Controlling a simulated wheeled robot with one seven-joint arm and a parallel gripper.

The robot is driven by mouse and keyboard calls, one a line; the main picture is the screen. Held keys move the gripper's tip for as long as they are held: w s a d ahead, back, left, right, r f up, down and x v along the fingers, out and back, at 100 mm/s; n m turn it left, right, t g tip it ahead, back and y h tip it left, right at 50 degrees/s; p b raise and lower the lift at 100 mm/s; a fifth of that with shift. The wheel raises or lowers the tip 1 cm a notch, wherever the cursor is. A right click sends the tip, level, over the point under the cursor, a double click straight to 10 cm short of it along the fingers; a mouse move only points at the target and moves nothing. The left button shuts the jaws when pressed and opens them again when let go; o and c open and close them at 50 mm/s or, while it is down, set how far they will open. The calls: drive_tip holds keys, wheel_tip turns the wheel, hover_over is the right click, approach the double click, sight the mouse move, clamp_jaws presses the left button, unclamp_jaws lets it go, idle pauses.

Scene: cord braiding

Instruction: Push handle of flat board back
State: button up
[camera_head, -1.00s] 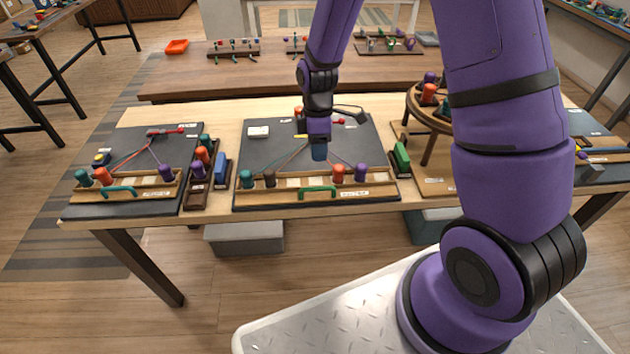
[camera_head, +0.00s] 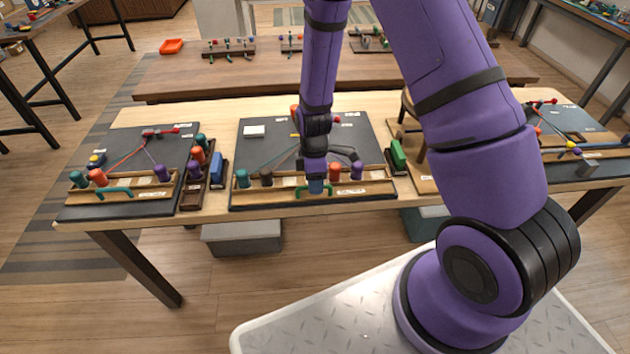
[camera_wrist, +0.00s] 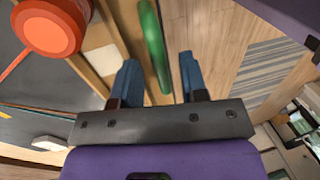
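The middle dark board (camera_head: 265,148) lies on the light wooden table. A wooden rail (camera_head: 270,200) with several coloured pegs runs along its front edge. The green handle (camera_head: 300,191) sits on this rail, partly hidden by my gripper (camera_head: 316,188) in the head view. In the wrist view the green handle (camera_wrist: 153,45) lies ahead and between the two blue fingers of my gripper (camera_wrist: 160,78). The fingers are open with a clear gap. I cannot tell whether either finger touches the handle.
An orange peg (camera_wrist: 48,27) with an orange cord stands close to the fingers in the wrist view. Left is another dark board (camera_head: 130,150) with a teal handle (camera_head: 115,192). A peg rack (camera_head: 192,190) and a green block (camera_head: 398,155) flank the middle board.

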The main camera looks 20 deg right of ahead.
clamp_jaws()
drive_tip(key=shift+w+d+r, duration=0.1)
drive_tip(key=shift+w+d, duration=0.15)
drive_tip(key=shift+w, duration=0.55)
drive_tip(key=shift+w+d+f, duration=0.1)
drive_tip(key=shift+w+d, duration=0.15)
drive_tip(key=shift+w, duration=0.55)
drive_tip(key=shift+w+d+r, duration=0.1)
drive_tip(key=shift+w+d, duration=0.15)
drive_tip(key=shift+w, duration=0.55)
unclamp_jaws()
wheel_tip(320, 180, up, 10)
drive_tip(key=w, duration=0.2)
drive_tip(key=shift+d+r, duration=0.25)
drive_tip(key=shift+d, duration=0.1)
